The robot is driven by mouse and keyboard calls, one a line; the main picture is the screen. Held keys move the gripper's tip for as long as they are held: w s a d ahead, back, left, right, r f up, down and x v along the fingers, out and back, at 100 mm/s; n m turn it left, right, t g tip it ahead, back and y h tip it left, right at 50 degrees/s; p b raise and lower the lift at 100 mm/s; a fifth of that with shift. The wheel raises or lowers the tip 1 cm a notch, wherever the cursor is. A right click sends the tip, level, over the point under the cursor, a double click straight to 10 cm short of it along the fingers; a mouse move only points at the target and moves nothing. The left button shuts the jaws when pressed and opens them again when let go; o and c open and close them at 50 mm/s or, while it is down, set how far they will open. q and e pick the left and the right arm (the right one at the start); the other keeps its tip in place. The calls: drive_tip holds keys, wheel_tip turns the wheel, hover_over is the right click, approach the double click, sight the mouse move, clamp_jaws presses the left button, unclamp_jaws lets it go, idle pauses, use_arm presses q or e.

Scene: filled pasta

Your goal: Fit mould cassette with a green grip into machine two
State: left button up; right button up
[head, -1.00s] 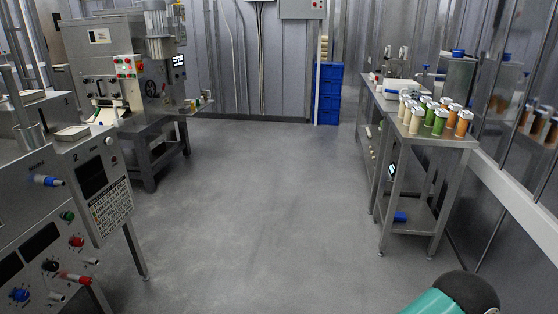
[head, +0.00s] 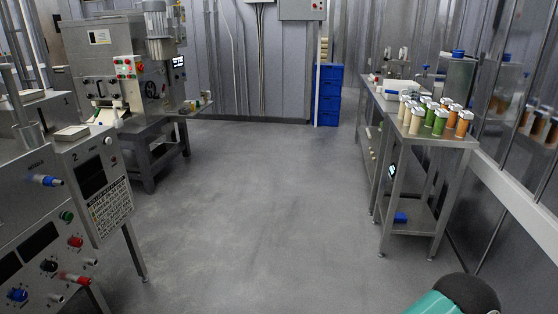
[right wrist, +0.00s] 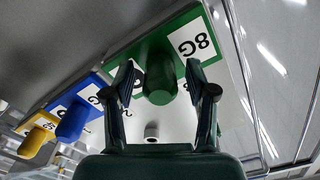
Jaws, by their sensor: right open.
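In the right wrist view, a mould cassette with a green grip (right wrist: 158,82) has a green plate (right wrist: 128,57) with a white label reading 8G. My right gripper (right wrist: 158,70) is open, with one finger on each side of the green grip; I cannot tell if they touch it. In the head view, a steel machine marked 2 (head: 92,175) stands at the left, with a red, a blue and a green knob on the machine front beside it. My left gripper is not in view.
Beside the green cassette are a blue grip (right wrist: 75,122) and a yellow grip (right wrist: 32,143). The head view shows another machine (head: 118,70) at the back left, blue crates (head: 328,95) at the back, and a steel table (head: 445,140) with jars at the right. The middle floor is clear.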

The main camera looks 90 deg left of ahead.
drive_tip(key=c, duration=0.9)
drive_tip(key=shift+r, duration=0.1)
clamp_jaws()
drive_tip(key=shift+s+a+b, duration=0.15)
drive_tip(key=shift+s+b, duration=0.55)
drive_tip(key=shift+s, duration=0.15)
drive_tip(key=shift+b+v, duration=1.7)
drive_tip(key=shift+v, duration=1.3)
